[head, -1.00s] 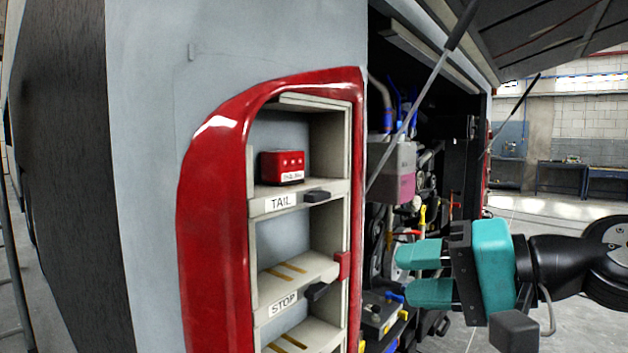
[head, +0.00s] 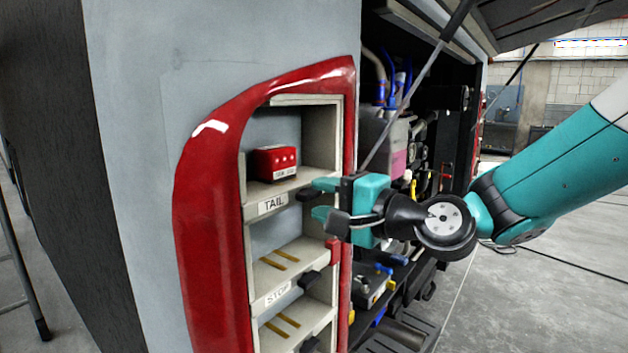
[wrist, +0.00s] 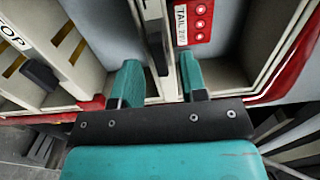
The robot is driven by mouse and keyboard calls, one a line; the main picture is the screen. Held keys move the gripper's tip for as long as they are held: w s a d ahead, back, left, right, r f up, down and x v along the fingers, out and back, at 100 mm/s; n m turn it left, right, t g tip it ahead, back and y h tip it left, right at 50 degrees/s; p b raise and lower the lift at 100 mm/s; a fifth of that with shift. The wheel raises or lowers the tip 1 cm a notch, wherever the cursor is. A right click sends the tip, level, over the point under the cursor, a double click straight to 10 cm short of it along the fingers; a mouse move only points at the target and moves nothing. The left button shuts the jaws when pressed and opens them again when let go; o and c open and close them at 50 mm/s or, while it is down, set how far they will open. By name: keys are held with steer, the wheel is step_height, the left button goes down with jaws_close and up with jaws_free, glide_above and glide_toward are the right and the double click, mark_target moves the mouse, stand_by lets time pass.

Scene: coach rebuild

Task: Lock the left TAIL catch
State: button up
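The TAIL bay, with its TAIL label (head: 273,204), is in the red-framed lamp housing (head: 207,215) in the head view. A red lamp block (head: 276,162) sits on its shelf; it also shows in the wrist view (wrist: 197,20). The dark TAIL catch (head: 306,195) is at the shelf's front edge, right of the label, partly hidden by my gripper. My gripper (head: 321,199) is open at the catch, one finger above and one below in the head view. In the wrist view its fingers (wrist: 158,84) stand apart on either side of the dark catch (wrist: 156,52); contact cannot be told.
The STOP bay lies below, with a dark catch (head: 309,283) and a red block (head: 333,251) on the frame edge. The open engine bay (head: 400,150) with a strut is to the right. Free floor (head: 530,290) is at the lower right.

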steer(key=shift+p+x, duration=0.3)
steer(key=shift+x, duration=1)
jaws_close()
